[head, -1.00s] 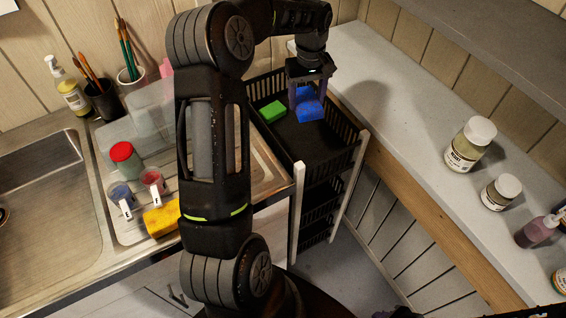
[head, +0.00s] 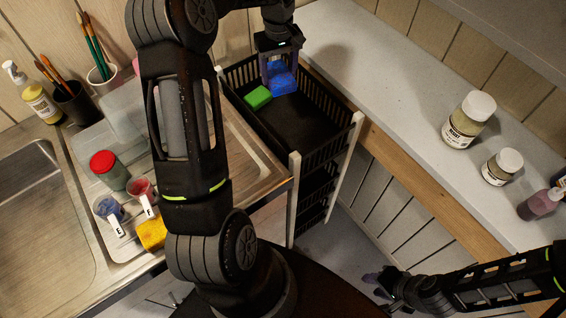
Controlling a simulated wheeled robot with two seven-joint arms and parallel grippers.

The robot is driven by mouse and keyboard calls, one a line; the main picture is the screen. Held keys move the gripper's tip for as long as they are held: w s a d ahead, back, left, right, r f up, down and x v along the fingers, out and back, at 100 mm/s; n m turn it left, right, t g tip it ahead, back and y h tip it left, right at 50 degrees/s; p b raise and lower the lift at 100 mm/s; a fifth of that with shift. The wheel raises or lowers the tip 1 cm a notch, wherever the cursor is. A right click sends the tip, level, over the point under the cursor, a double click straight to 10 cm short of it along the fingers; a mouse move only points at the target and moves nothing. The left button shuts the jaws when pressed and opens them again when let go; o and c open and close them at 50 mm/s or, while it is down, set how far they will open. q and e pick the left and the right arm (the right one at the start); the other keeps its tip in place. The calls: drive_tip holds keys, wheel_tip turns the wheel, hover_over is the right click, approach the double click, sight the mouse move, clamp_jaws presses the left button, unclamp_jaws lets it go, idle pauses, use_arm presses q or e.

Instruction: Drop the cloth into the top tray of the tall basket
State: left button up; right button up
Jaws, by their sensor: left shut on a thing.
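The blue cloth (head: 283,79) is a small bright blue piece at the back of the tall basket's top tray. My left gripper (head: 281,76) points down into that tray, with its fingers shut on the cloth. The cloth is low in the tray; I cannot tell whether it touches the floor. The tall black basket (head: 318,148) has slatted walls and pale corner posts, with lower tiers beneath. A green block (head: 258,97) lies in the top tray just left of the cloth. My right gripper (head: 378,286) is low at the lower right, small and dark, its opening unclear.
A sink (head: 45,215) and drainer with a red-lidded jar (head: 108,170), cups and a yellow sponge (head: 151,233) lie left. A pale counter (head: 400,110) with jars (head: 468,119) runs along the right. The front of the top tray is bare.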

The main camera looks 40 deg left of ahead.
use_arm(q)
drive_tip(key=shift+f+b, duration=1.15)
drive_tip(key=shift+f, duration=1.05)
drive_tip(key=o, duration=1.7)
drive_tip(key=shift+r, duration=0.1)
drive_tip(key=shift+r+b, duration=0.5)
drive_tip(key=shift+r, duration=3.35)
